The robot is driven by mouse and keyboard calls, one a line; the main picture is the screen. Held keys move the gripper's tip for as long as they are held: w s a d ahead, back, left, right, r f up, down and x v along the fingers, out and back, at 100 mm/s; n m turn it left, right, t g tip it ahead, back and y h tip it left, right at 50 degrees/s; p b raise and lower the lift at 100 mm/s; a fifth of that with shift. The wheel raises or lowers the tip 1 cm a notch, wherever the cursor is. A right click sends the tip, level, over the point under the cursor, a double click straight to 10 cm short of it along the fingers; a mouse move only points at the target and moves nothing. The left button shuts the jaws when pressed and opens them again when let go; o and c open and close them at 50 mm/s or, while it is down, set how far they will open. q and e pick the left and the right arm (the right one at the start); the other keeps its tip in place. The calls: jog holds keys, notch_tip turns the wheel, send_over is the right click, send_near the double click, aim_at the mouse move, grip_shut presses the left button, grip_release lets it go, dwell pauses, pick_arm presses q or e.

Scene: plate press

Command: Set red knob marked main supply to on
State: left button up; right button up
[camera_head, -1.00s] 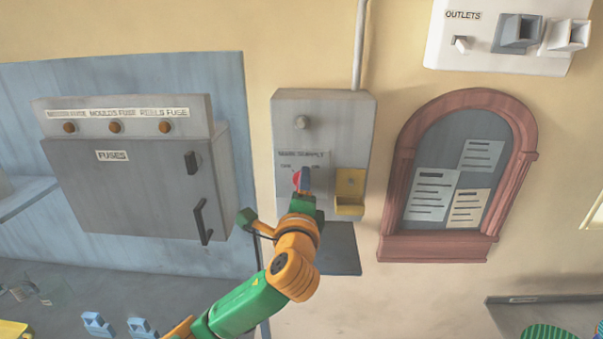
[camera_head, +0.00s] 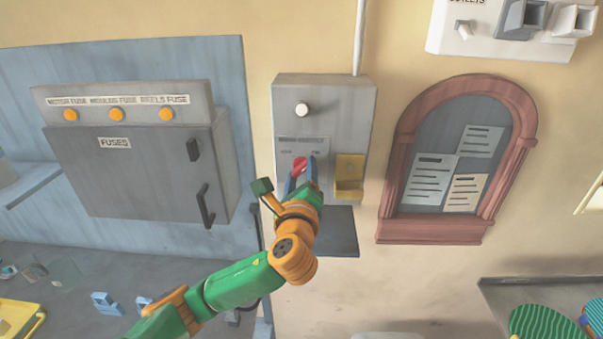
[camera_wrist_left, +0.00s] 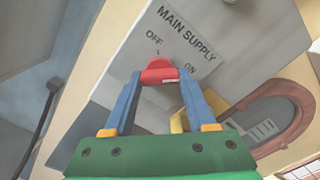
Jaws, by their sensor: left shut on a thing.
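The grey main supply box (camera_head: 323,100) hangs on the wall, with the red knob (camera_head: 299,166) on its front panel. My left gripper (camera_head: 300,174) is at the panel. In the left wrist view its two blue fingers (camera_wrist_left: 160,78) are shut on the red knob (camera_wrist_left: 159,70), one on each side. The MAIN SUPPLY label (camera_wrist_left: 186,35) reads OFF and ON above the knob. The exact direction of the knob's pointer is hard to read. A round lamp (camera_head: 302,110) on the box is bright white. My right gripper is out of view.
A yellow holder (camera_head: 349,177) sits right beside the knob panel. The grey fuse box (camera_head: 140,170) to the left has bright orange lamps (camera_head: 116,114) on top. An arched notice board (camera_head: 480,92) is on the right, with an outlets panel (camera_head: 480,45) above.

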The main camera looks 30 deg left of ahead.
pick_arm(q)
jog(key=shift+r, duration=0.1)
dwell(0.3)
jog(key=o, duration=1.4)
jog(key=shift+c, duration=0.2)
jog(key=b+v, duration=0.2)
jog(key=v, duration=0.5)
